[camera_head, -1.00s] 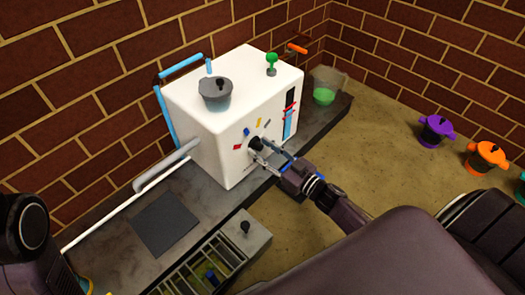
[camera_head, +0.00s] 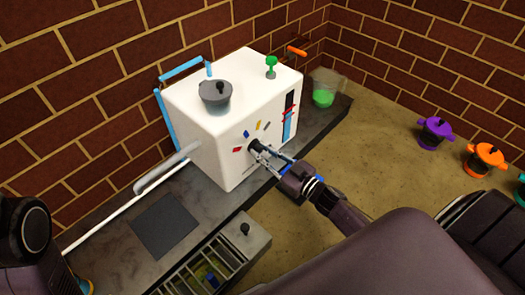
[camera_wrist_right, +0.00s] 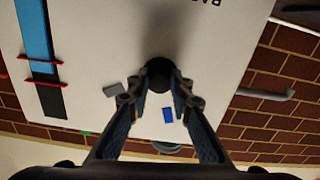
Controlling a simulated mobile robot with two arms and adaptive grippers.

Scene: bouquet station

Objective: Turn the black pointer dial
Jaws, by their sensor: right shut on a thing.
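The black pointer dial (camera_head: 256,146) sits on the front face of the white machine (camera_head: 218,152), with small red, blue, yellow and grey marks around it. My right gripper (camera_head: 264,152) reaches the dial from the front, its fingers on either side of it. In the right wrist view the dial (camera_wrist_right: 159,75) is a dark round knob between the fingertips of my right gripper (camera_wrist_right: 158,88), which are shut on it. The fingers hide part of the dial and some marks; its pointer direction is hard to tell. My left gripper is not in view; part of my left arm shows at lower left.
The machine stands on a dark counter (camera_head: 108,226) against brick walls. A clear beaker with green liquid (camera_head: 323,96) stands behind right. A slotted tray (camera_head: 212,266) lies in front.

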